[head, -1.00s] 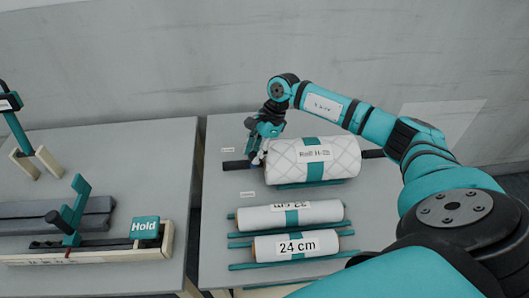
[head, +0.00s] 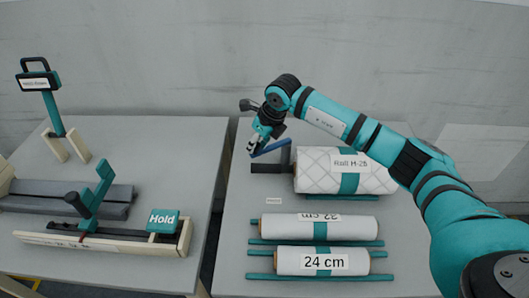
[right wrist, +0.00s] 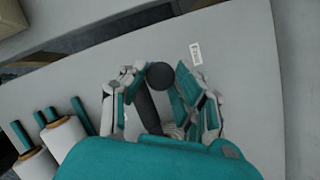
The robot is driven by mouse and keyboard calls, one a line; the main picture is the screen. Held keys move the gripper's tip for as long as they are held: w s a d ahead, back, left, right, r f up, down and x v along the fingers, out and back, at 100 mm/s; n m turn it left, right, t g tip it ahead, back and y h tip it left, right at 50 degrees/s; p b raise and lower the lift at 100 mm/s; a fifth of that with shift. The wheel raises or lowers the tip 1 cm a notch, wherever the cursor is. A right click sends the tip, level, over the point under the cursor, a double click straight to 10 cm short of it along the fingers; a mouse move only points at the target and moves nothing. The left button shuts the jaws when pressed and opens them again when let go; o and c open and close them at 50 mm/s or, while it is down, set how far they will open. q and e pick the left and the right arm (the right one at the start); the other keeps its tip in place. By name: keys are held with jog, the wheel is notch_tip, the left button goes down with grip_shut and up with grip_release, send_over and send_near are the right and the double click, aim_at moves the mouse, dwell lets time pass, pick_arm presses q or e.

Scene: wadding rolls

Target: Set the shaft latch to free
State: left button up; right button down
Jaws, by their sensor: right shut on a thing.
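My right gripper (head: 256,144) is at the lever's left end. In the right wrist view a dark round-ended handle (right wrist: 160,76) stands between the fingers of the right gripper (right wrist: 150,92), which is shut on it. A small white label (right wrist: 196,53) lies on the table beside it; I cannot read it surely. My left gripper is out of view.
Two smaller rolls, one marked 24 cm (head: 295,262), lie in front of the large roll. On the left table (head: 160,145) stand a teal-levered fixture with a Hold plate (head: 163,220) and a post with a display (head: 35,83). A gap separates the tables.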

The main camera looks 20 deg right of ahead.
jog(key=w+m+h+b, duration=0.2)
jog(key=w+m+b, duration=0.2)
jog(key=w+m, duration=0.2)
jog(key=shift+w+d+r+m+t+h, duration=0.15)
jog(key=shift+d+m+t+h, duration=0.15)
dwell(0.4)
jog(key=c, duration=1)
grip_release()
jog(key=v, duration=1.2)
